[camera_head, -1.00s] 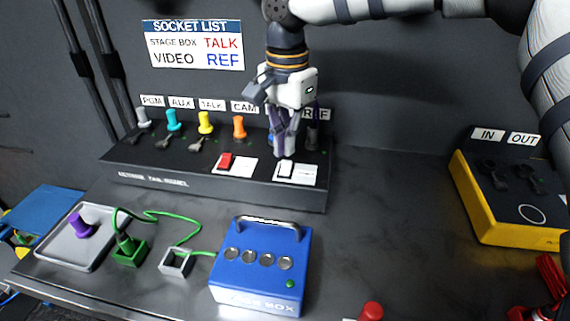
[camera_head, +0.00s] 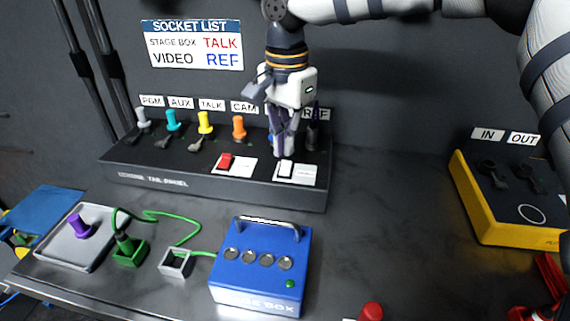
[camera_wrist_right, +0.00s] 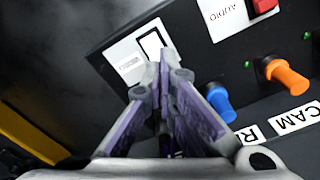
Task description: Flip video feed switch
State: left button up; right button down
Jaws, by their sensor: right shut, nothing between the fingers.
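The black tail panel (camera_head: 215,186) stands at the back of the table. A white rocker switch (camera_head: 285,170) sits on a white plate at its right end; a red rocker switch (camera_head: 226,161) on another plate is to its left. My right gripper (camera_head: 281,154) points down, shut and empty, just behind the white switch. In the wrist view its fingertips (camera_wrist_right: 165,62) are close to the white switch (camera_wrist_right: 151,43); I cannot tell if they touch. The red switch's plate there reads AUDIO. The white switch's label is too small to read. My left gripper is not in view.
Grey, cyan, yellow and orange plugs stand along the panel, and a blue plug (camera_wrist_right: 222,103) is beside my fingers. A blue stage box (camera_head: 262,268), a grey tray (camera_head: 62,250) and a yellow box (camera_head: 490,220) stand on the table.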

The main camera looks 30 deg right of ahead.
aim_at(286, 162)
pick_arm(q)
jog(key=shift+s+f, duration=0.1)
pick_arm(e)
jog(key=shift+f, duration=1.15)
dwell(0.5)
notch_tip(286, 162, up, 3)
jog(key=shift+f, duration=0.2)
jog(key=shift+r+p, duration=0.55)
jog(key=shift+r, duration=1.7)
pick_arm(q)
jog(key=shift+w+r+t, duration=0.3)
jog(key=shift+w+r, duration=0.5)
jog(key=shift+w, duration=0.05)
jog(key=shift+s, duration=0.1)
pick_arm(e)
jog(key=shift+f, duration=0.15)
